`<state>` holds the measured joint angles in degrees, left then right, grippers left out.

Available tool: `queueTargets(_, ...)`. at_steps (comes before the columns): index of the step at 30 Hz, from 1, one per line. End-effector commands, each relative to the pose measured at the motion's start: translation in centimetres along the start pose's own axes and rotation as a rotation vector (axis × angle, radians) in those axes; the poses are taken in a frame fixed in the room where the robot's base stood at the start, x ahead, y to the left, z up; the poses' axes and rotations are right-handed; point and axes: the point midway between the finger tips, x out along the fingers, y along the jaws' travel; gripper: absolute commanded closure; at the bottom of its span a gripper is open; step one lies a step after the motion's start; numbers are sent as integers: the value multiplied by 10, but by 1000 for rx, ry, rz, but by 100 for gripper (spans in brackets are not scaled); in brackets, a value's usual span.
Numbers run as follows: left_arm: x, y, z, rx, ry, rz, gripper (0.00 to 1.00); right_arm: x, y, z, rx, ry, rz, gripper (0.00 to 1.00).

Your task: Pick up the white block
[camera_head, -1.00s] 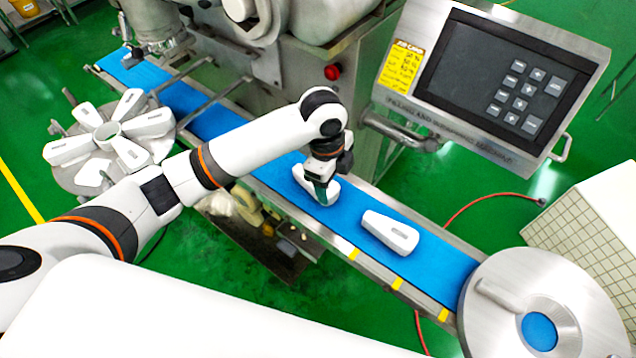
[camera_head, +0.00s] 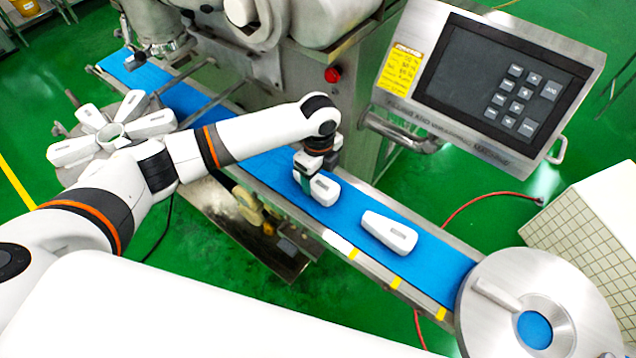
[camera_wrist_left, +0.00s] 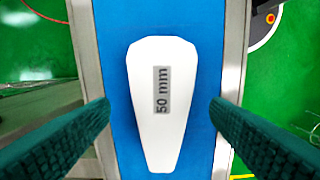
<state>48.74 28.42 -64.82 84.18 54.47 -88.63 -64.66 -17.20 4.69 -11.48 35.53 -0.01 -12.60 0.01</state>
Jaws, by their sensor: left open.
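A white block (camera_head: 325,189) with a grey label lies flat on the blue conveyor belt, its left part hidden by my gripper. In the left wrist view the same block (camera_wrist_left: 160,90) shows from above, label reading "50 mm", its narrow end toward the bottom. My left gripper (camera_head: 308,184) is over the left part of this block. In the left wrist view its green fingers stand open on either side of the block, with a gap on both sides. A second white block (camera_head: 388,231) lies further right on the belt. My right gripper is out of view.
The blue belt (camera_head: 440,262) runs diagonally between metal rails to a round steel plate (camera_head: 495,325). A machine with a tilted control panel (camera_head: 500,85) stands behind it. Several more white blocks (camera_head: 80,150) sit on a round stand at left.

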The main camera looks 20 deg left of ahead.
Motion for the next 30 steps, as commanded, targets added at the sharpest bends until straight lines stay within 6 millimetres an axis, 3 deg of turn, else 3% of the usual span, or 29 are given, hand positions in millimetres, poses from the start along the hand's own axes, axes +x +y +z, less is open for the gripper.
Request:
queueTargets(6,30,-2,-1,-1,0,-2,29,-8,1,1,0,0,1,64)
queueTargets(15,35,-2,-1,1,1,0,30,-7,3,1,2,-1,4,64)
queueTargets(24,34,-2,-1,0,0,0,79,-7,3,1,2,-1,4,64)
queueTargets(30,34,-1,-1,0,0,1,82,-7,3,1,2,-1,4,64)
